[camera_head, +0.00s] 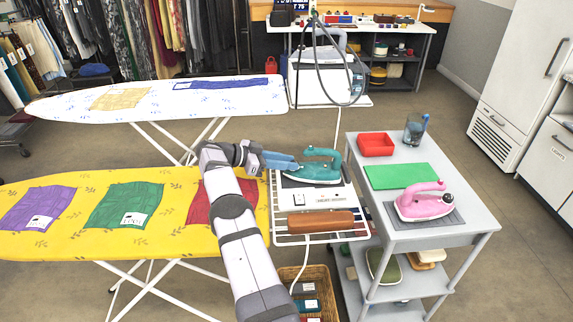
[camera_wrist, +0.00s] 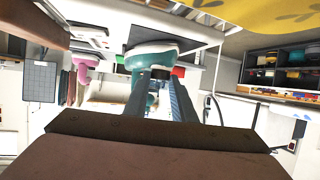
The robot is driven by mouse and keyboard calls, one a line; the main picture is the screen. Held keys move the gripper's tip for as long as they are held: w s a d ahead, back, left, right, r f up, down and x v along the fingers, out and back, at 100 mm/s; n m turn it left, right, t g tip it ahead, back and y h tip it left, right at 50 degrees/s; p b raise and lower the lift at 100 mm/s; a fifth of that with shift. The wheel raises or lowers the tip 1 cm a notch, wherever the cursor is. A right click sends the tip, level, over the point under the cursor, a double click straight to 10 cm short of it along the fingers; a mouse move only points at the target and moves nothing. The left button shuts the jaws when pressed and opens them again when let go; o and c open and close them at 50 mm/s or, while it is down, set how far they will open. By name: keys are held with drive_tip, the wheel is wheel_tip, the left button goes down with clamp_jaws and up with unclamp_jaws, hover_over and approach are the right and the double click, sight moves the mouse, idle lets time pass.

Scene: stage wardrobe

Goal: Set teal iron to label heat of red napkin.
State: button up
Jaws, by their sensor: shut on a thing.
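The teal iron (camera_head: 321,172) rests on the white wire shelf at the right end of the yellow ironing board. My gripper (camera_head: 298,165) reaches it from the left, with its blue fingers at the rear of the iron. In the wrist view the gripper (camera_wrist: 158,92) has its two fingers closed around a part of the teal iron (camera_wrist: 151,57); the dial's setting cannot be read. The red napkin (camera_head: 197,207) lies on the yellow ironing board (camera_head: 174,239), largely covered by my arm. No label shows on its visible part.
Purple (camera_head: 39,207) and green (camera_head: 124,204) napkins with white labels lie left of the red one. A brown roll (camera_head: 321,222) is in front of the iron. A grey cart (camera_head: 425,233) at right holds a pink iron (camera_head: 424,201), red tray (camera_head: 376,144) and glass (camera_head: 414,130).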

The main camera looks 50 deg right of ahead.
drive_tip(key=shift+r, duration=0.1)
drive_tip(key=o, duration=1.1)
wheel_tip(320, 180, up, 10)
drive_tip(key=shift+p, duration=0.95)
drive_tip(key=shift+c, duration=0.2)
